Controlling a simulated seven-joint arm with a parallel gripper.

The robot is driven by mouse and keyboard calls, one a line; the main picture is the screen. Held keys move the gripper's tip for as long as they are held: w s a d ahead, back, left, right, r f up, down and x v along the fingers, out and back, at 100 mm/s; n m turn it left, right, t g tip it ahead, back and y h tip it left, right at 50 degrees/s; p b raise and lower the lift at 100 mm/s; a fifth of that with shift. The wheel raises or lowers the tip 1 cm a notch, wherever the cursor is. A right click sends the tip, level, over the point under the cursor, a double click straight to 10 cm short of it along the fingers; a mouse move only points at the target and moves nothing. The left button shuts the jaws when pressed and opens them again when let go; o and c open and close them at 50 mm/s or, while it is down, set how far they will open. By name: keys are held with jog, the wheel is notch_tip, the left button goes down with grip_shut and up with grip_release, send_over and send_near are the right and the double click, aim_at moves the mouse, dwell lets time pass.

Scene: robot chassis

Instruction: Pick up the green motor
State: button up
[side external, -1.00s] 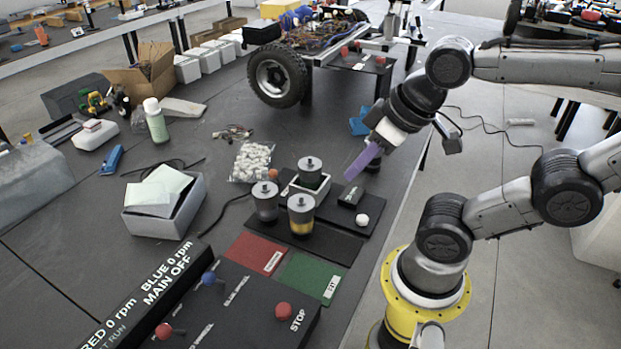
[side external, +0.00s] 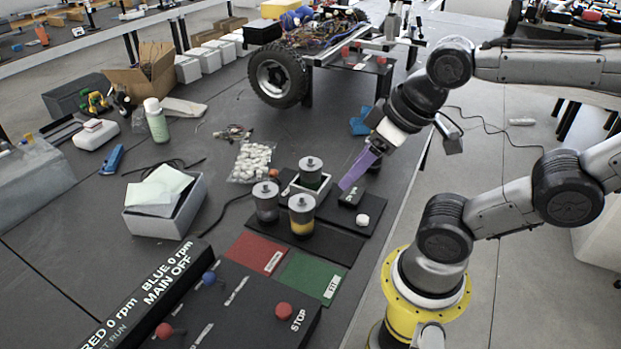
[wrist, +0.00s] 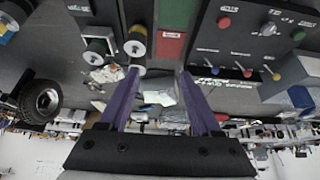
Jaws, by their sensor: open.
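Three dark motors with silver tops stand on the table in the side view. The back motor (side external: 311,173) sits in a small white tray (side external: 293,190) and its body looks dark green. A grey motor (side external: 266,202) stands at front left, and a yellow-banded motor (side external: 302,216) at front right. The yellow-banded motor (wrist: 137,42) and another motor (wrist: 98,47) also show in the wrist view; that second one's colour is unclear.
A red mat (side external: 256,253), a green mat (side external: 311,278) and a control panel (side external: 245,305) lie in front. A bag of white pieces (side external: 251,161) lies behind left.

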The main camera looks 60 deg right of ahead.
jog(key=o, duration=0.5)
jog(key=w+d+r+m, duration=0.2)
jog(key=w+r+m, duration=0.3)
jog(key=w, duration=0.1)
jog(key=m+g, duration=0.6)
jog(key=m, duration=0.2)
send_over(311, 164)
jog(key=f, duration=1.2)
jog(key=shift+w+d+f, duration=0.25)
jog(key=shift+d+f, duration=0.05)
jog(key=shift+f, duration=0.1)
jog(key=shift+s+d+f+m, duration=0.1)
jog(key=shift+f+m, duration=0.2)
jog(key=shift+f, duration=0.05)
notch_tip(311, 164, down, 13)
jog(key=shift+r, duration=0.1)
